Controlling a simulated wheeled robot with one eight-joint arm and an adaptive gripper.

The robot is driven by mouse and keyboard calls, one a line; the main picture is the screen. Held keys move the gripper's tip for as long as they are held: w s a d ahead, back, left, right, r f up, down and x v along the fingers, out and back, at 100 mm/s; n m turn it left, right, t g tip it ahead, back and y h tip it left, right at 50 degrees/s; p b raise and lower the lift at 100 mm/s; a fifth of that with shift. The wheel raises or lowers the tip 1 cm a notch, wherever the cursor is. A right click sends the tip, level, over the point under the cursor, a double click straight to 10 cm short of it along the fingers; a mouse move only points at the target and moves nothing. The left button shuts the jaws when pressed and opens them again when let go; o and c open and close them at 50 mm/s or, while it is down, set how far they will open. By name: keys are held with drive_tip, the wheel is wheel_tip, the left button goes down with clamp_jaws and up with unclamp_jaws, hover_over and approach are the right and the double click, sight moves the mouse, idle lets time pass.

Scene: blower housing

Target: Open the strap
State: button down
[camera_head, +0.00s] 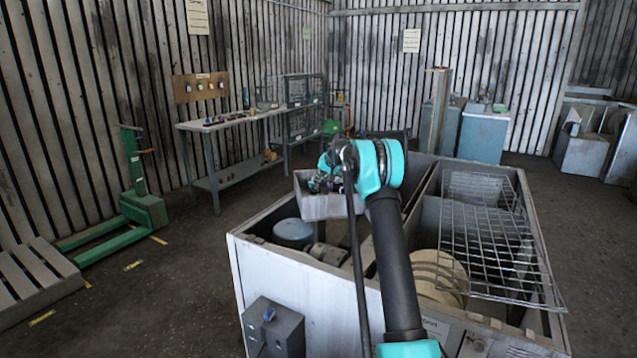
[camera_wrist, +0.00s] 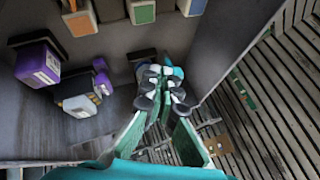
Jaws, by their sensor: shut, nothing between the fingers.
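I cannot make out a strap in either view. My gripper (camera_wrist: 165,100) shows in the wrist view with its dark and pale fingertips together and nothing between them. It is over the grey surface of a bin, beside a purple and white part (camera_wrist: 82,92). A second purple part (camera_wrist: 38,65) lies farther left. In the head view my arm hides most of the gripper. The grey bin (camera_head: 318,208) shows there at the left rim of the blower housing (camera_head: 300,290), with small dark and purple items in it.
A wire rack (camera_head: 490,250) covers the housing's right part and juts past its edge. A round tan part (camera_head: 440,275) and a blue-grey drum (camera_head: 293,233) sit inside. A grey box (camera_head: 272,328) is on its front. A workbench (camera_head: 230,122) and green pallet jack (camera_head: 140,205) stand left.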

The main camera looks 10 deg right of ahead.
drive_tip(key=shift+s+a+m+t+h, duration=0.2)
drive_tip(key=shift+a+m+h, duration=0.1)
drive_tip(key=shift+a+m, duration=0.25)
drive_tip(key=shift+s+a+m+t+h, duration=0.1)
drive_tip(key=shift+a+m+t+h, duration=0.15)
drive_tip(key=shift+a+m, duration=0.3)
drive_tip(key=shift+w+a, duration=0.2)
drive_tip(key=shift+a, duration=0.85)
drive_tip(key=shift+w+a, duration=0.15)
drive_tip(key=shift+a, duration=1.05)
drive_tip(key=shift+s+d, duration=0.25)
drive_tip(key=shift+s, duration=0.05)
drive_tip(key=s+d, duration=0.1)
drive_tip(key=s+d+r, duration=0.1)
drive_tip(key=s, duration=0.1)
drive_tip(key=shift+s+d+r, duration=0.1)
drive_tip(key=shift+s+d, duration=0.1)
drive_tip(key=shift+d, duration=0.1)
drive_tip(key=s+r, duration=0.5)
drive_tip(key=r, duration=0.2)
drive_tip(key=shift+d, duration=0.2)
drive_tip(key=shift+f, duration=0.1)
